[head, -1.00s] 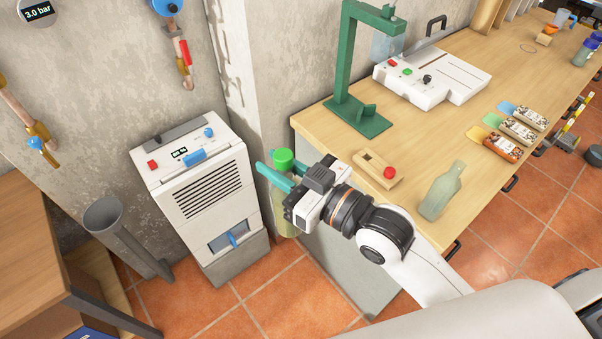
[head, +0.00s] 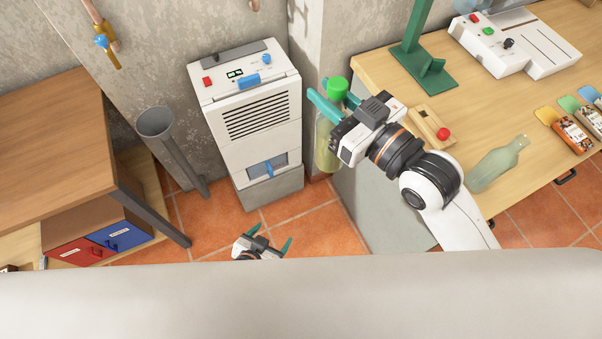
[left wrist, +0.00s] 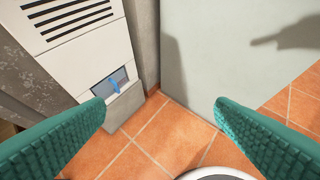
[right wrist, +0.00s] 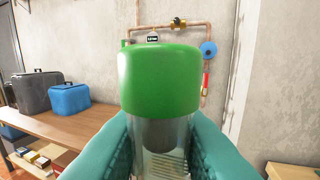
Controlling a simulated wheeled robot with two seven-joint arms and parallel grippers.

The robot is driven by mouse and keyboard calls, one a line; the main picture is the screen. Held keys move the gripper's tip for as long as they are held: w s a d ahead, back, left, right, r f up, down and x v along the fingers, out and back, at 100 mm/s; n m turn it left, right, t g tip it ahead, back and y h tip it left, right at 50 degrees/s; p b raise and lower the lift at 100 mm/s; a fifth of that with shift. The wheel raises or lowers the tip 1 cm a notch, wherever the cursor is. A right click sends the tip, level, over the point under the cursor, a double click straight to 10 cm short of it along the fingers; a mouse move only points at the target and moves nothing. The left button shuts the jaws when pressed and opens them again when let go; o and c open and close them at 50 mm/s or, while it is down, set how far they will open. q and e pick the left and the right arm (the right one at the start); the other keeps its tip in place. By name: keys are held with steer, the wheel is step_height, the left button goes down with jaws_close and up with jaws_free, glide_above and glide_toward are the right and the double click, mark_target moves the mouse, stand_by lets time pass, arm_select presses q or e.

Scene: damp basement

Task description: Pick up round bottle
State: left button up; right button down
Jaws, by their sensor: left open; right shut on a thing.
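A bottle with a green cap and a clear body with yellowish contents (head: 326,155) is held upright in the teal fingers of my right gripper (head: 333,100). It is off the table, beside the workbench's left end. In the right wrist view its green cap (right wrist: 160,80) fills the middle, with the fingers on both sides of the body; its lower part is hidden. A pale green glass bottle (head: 498,163) is on the workbench, right of my right arm. My left gripper (head: 268,237) is open and empty above the tiled floor; its spread fingers show in the left wrist view (left wrist: 160,112).
A white dehumidifier-like unit (head: 247,110) stands against the wall, left of the held bottle. The workbench (head: 470,115) carries a wooden block with a red knob (head: 432,125) and a green stand (head: 425,65). A brown table (head: 60,130) stands left. Tiled floor is open between.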

steer(key=shift+r, duration=0.1)
arm_select(q)
steer(key=d+r+m+t+h, duration=0.1)
steer(key=d+r+t+h, duration=0.25)
steer(key=r, duration=1.35)
steer(key=d+r+t+h, duration=0.25)
steer(key=d+r, duration=0.25)
steer(key=r, duration=1.2)
steer(key=shift+g, duration=0.3)
steer(key=x, duration=1.1)
steer(key=shift+w, duration=0.35)
steer(key=c, duration=1.3)
steer(key=shift+d+r, duration=0.1)
steer(key=shift+r, duration=0.05)
steer(key=shift+c, duration=1.4)
arm_select(e)
steer(key=c, duration=1.6)
jaws_free()
steer(key=o, duration=0.5)
steer(key=shift+c, duration=0.2)
